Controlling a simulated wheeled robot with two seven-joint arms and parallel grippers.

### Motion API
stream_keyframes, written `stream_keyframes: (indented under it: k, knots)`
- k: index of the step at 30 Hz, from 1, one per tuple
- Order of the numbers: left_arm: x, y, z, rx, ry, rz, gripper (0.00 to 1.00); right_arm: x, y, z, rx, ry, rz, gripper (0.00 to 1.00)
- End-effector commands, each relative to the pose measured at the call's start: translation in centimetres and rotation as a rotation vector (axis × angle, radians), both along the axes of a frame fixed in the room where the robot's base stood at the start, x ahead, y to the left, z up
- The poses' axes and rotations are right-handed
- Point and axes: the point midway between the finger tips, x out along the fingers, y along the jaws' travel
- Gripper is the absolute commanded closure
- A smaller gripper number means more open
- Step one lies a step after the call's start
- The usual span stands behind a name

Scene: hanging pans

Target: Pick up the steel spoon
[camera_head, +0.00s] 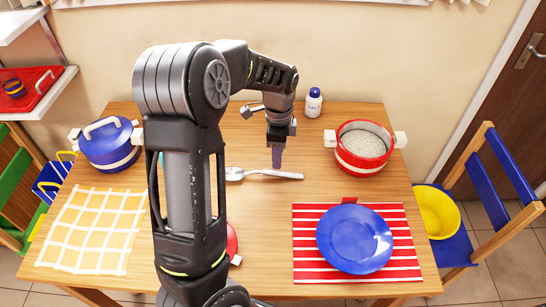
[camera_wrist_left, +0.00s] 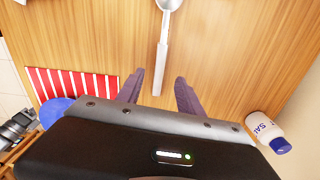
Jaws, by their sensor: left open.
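The steel spoon (camera_head: 265,174) lies flat on the wooden table in the head view, with its bowl to the left and its handle to the right. My left gripper (camera_head: 277,157) points down over the spoon, near its middle. In the left wrist view the spoon (camera_wrist_left: 163,52) runs up from between the finger directions, with its handle end near the fingertips. My left gripper (camera_wrist_left: 157,88) is open there, its two purple fingers apart with nothing held between them. My right gripper is not in view.
A blue plate (camera_head: 354,239) lies on a red striped mat (camera_head: 306,262). A red pot (camera_head: 362,158), a salt bottle (camera_head: 314,103) and a blue lidded pot (camera_head: 108,150) stand around. A yellow checked cloth (camera_head: 97,232) lies at left. Table around the spoon is clear.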

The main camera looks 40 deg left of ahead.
Motion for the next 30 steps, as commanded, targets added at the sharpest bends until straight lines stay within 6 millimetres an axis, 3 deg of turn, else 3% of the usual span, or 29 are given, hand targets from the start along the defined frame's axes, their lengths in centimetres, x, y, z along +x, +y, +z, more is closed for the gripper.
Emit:
stream_keyframes:
  k: [6,16,24,30]
  knots:
    - [-0.1,0.0,0.2,-0.004,0.003,0.101,0.56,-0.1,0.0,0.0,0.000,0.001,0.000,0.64]
    - [-0.1,-0.1,0.1,-0.004,0.003,0.110,0.56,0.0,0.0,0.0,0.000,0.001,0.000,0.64]
    - [-0.1,-0.1,-2.2,-0.004,0.005,0.108,0.56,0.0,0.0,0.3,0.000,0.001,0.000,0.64]
    - [-0.1,0.0,-2.5,-0.004,0.003,0.109,0.56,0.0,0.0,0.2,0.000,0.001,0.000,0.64]
